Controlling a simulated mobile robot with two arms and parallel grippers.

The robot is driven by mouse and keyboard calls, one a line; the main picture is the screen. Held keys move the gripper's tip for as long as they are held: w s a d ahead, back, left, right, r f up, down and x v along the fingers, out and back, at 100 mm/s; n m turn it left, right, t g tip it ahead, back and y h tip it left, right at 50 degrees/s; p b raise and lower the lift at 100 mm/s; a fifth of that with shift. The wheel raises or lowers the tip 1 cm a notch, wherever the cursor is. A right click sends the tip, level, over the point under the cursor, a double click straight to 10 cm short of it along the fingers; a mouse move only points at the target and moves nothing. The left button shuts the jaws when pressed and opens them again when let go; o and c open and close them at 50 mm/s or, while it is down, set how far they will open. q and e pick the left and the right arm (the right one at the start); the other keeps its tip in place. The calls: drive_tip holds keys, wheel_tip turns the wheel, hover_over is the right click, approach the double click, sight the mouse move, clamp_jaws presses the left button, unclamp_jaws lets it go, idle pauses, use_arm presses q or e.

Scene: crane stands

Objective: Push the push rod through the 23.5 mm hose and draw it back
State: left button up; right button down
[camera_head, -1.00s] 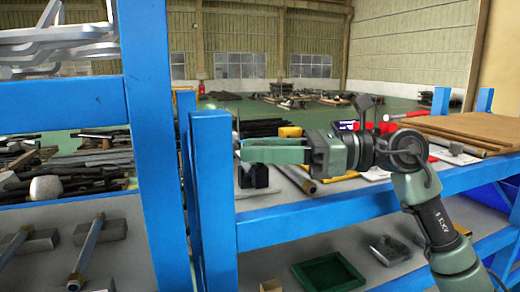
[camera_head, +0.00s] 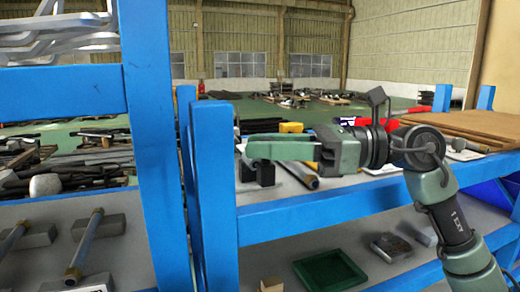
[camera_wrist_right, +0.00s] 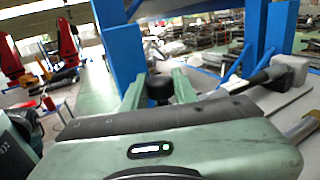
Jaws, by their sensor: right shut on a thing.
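My right gripper (camera_head: 250,150) reaches leftward over the shelf in the head view, its green fingers close behind the blue post. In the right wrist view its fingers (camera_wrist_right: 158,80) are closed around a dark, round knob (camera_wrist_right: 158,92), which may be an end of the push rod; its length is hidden. A black block-like thing (camera_head: 264,173) stands below the fingers. I cannot tell which hose is the 23.5 mm one. My left gripper is out of view.
Blue shelf posts (camera_head: 213,190) stand close to the gripper. Tubes with brass ends (camera_head: 86,243) rest on grey blocks on the lower left shelf. A green tray (camera_head: 330,270) lies on the lower right shelf. Brown boards (camera_head: 470,125) lie at the right.

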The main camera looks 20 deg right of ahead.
drive_tip(key=shift+s, duration=1.15)
drive_tip(key=shift+w, duration=0.1)
drive_tip(key=c, duration=1.1)
unclamp_jaws()
drive_tip(key=shift+s+d+r, duration=0.1)
drive_tip(key=shift+s, duration=0.15)
drive_tip(key=shift+w, duration=0.1)
